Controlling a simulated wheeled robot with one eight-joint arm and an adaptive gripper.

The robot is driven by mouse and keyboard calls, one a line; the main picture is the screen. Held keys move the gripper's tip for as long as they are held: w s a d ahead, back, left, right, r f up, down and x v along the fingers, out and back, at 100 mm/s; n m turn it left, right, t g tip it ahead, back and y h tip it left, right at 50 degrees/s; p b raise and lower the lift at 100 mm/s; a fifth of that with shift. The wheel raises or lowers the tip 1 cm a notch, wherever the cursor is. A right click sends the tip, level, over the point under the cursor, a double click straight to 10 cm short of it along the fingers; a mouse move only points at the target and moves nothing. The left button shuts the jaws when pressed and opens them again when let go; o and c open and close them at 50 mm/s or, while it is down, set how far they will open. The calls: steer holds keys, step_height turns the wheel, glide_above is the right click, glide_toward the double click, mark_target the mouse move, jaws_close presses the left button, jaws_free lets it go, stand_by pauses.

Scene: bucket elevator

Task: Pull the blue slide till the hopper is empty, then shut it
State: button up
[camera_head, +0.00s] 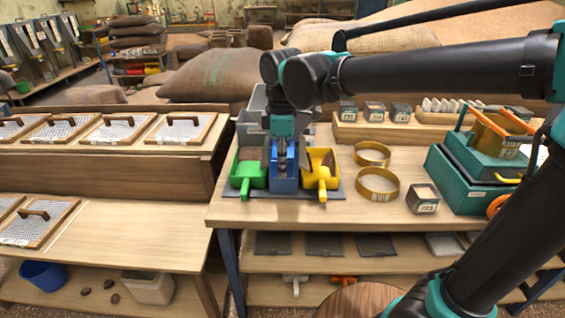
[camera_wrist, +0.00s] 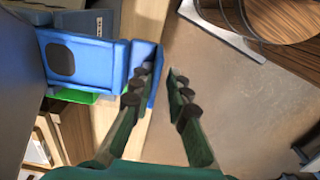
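A blue part (camera_head: 285,186) stands at the table's front edge, between a green scoop (camera_head: 248,172) and a yellow scoop (camera_head: 321,172). In the wrist view a blue body (camera_wrist: 85,62) with a dark round spot ends in an upright blue plate (camera_wrist: 153,80). I cannot tell which blue piece is the slide. My gripper (camera_head: 286,158) points down at the blue part. In the wrist view my gripper (camera_wrist: 160,80) is open; its left finger overlaps the blue plate, and a gap shows to the right finger. A grey bin (camera_head: 252,118), perhaps the hopper, is partly hidden behind my arm; its contents are hidden.
Two brass rings (camera_head: 377,185) and a small labelled box (camera_head: 423,199) lie to the right. A teal machine (camera_head: 470,172) stands at the far right. Lidded bins (camera_head: 105,128) line the left counter. A blue bucket (camera_head: 45,275) sits low left. The table front centre is clear.

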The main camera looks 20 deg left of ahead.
step_height(320, 180, up, 12)
stand_by(0.8)
